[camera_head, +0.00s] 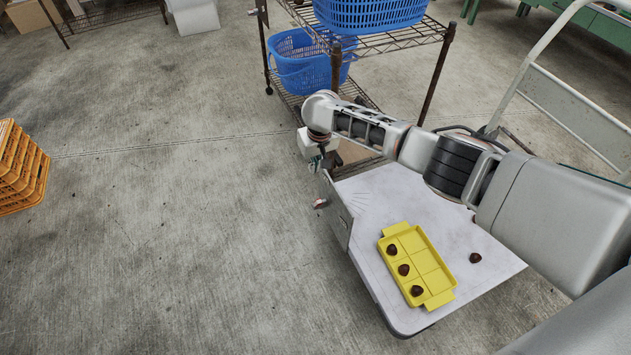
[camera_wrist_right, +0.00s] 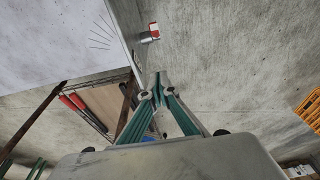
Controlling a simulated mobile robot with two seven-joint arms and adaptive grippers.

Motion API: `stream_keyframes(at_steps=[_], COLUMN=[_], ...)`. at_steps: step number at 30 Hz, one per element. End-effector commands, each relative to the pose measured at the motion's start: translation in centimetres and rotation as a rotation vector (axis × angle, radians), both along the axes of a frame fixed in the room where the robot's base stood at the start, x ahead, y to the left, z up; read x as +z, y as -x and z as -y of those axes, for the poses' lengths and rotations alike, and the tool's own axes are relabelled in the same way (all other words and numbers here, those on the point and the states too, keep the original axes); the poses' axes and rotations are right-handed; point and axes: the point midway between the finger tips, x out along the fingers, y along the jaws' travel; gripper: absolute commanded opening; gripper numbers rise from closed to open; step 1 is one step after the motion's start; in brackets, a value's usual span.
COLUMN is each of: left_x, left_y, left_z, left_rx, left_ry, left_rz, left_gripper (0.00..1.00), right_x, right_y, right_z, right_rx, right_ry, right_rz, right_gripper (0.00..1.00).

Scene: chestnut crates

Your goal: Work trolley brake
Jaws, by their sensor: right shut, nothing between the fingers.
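The trolley (camera_head: 365,185) has a pale top and a grey side plate (camera_head: 338,215) at its left edge. A small brake lever (camera_head: 320,203) with a red tip sticks out beside this plate. It also shows in the right wrist view (camera_wrist_right: 151,33), red and white, beyond the fingertips. My right gripper (camera_head: 323,166) is near the trolley's far left corner, a little beyond the lever and apart from it. In the wrist view its green fingers (camera_wrist_right: 158,78) meet at the tips, shut and empty. My left gripper is not in view.
A yellow tray (camera_head: 433,260) with several chestnuts lies on the trolley, and one loose chestnut (camera_head: 475,257) beside it. A wire rack (camera_head: 395,38) with blue baskets (camera_head: 305,65) stands behind. Orange crates (camera_head: 20,170) stand at the left. The floor left of the trolley is clear.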

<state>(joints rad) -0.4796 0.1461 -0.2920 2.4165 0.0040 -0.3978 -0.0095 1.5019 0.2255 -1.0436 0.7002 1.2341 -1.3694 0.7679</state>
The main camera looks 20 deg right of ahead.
Motion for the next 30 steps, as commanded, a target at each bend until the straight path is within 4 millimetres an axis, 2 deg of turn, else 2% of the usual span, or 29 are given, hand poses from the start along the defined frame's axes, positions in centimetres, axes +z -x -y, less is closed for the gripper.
stream_keyframes(at_steps=[1,6,8,16,19,30], left_x=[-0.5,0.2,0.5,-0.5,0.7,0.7], left_y=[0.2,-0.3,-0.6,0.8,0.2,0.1], left_z=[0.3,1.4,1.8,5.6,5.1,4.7], left_rx=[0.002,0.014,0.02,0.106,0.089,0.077], left_ry=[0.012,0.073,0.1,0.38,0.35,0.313], left_rz=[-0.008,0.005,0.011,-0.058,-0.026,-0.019], left_gripper=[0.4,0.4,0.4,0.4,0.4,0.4], right_x=[-1.6,-5.4,-6.7,-11.3,-10.0,-11.1], right_y=[0.3,0.2,0.0,-1.0,-0.4,1.8], right_z=[0.0,0.0,0.0,0.0,0.2,0.1], right_rx=[0.0,0.0,0.0,0.0,0.001,-0.001], right_ry=[0.0,0.001,0.002,0.001,0.002,0.0], right_rz=[-0.011,-0.022,-0.024,-0.021,-0.002,-0.002], right_gripper=[0.0,0.0,0.0,0.0,0.0,0.0])
